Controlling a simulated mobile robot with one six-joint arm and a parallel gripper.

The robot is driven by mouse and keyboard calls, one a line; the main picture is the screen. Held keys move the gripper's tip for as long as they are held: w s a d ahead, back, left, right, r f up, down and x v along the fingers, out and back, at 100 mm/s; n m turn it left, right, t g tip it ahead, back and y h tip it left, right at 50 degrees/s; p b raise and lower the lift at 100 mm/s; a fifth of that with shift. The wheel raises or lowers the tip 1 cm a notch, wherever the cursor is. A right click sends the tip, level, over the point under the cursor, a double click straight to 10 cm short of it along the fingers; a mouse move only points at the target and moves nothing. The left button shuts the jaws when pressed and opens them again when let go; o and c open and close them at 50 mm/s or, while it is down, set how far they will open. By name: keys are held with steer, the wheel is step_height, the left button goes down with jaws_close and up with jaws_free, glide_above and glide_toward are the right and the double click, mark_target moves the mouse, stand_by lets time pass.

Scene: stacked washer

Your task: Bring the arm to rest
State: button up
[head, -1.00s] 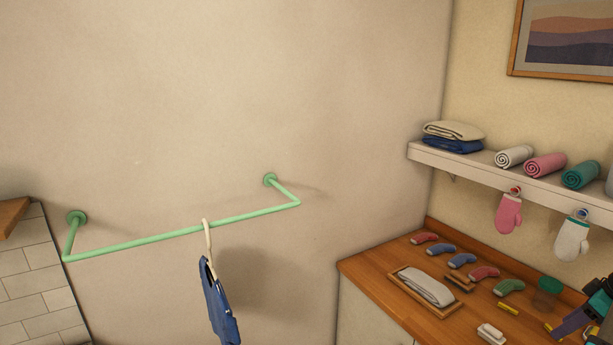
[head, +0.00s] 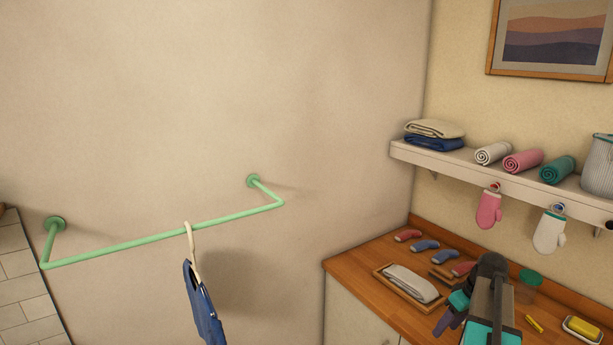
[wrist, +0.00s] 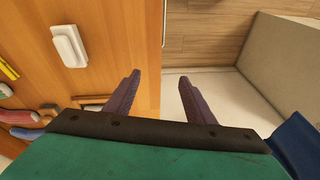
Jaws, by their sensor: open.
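My gripper (head: 441,327) is in the lower right of the head view, in front of and above the wooden counter. In the wrist view its two purple fingers (wrist: 160,78) stand apart with nothing between them. They are over the counter's edge, with wooden floor beyond. My arm is bent, and its dark and teal links hide part of the counter. The gripper appears clear of everything around it.
The wooden counter (head: 345,264) holds socks, a tray (head: 436,304) with a folded cloth and a yellow soap (head: 583,326). Above it, a shelf (head: 470,172) has mitts hanging below. A green rail (head: 120,247) carries a blue garment (head: 202,305) on a hanger. The wall between is bare.

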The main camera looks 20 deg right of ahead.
steer(key=w+a+f+g, duration=0.1)
steer(key=w+a+f, duration=0.1)
steer(key=a+f, duration=0.35)
steer(key=w+a+f+m, duration=0.1)
steer(key=w+a+f, duration=0.1)
steer(key=a, duration=0.7)
steer(key=w+a+f+g, duration=0.15)
steer(key=a+f, duration=0.25)
steer(key=a, duration=0.4)
steer(key=s+a+f+h, duration=0.15)
steer(key=a+f, duration=0.25)
steer(key=a, duration=0.6)
steer(key=s+a+f, duration=0.2)
steer(key=a+f, duration=0.3)
steer(key=a, duration=0.5)
steer(key=s+f+g+b, duration=0.5)
steer(key=s+f+b, duration=0.6)
steer(key=s+f, duration=1.5)
step_height(320, 180, down, 4)
steer(key=shift+r+m+g+b, duration=0.25)
steer(key=shift+m+g+b, duration=0.05)
steer(key=shift+g+b, duration=0.05)
steer(key=shift+a, duration=0.1)
steer(key=shift+c, duration=0.4)
steer(key=c, duration=0.4)
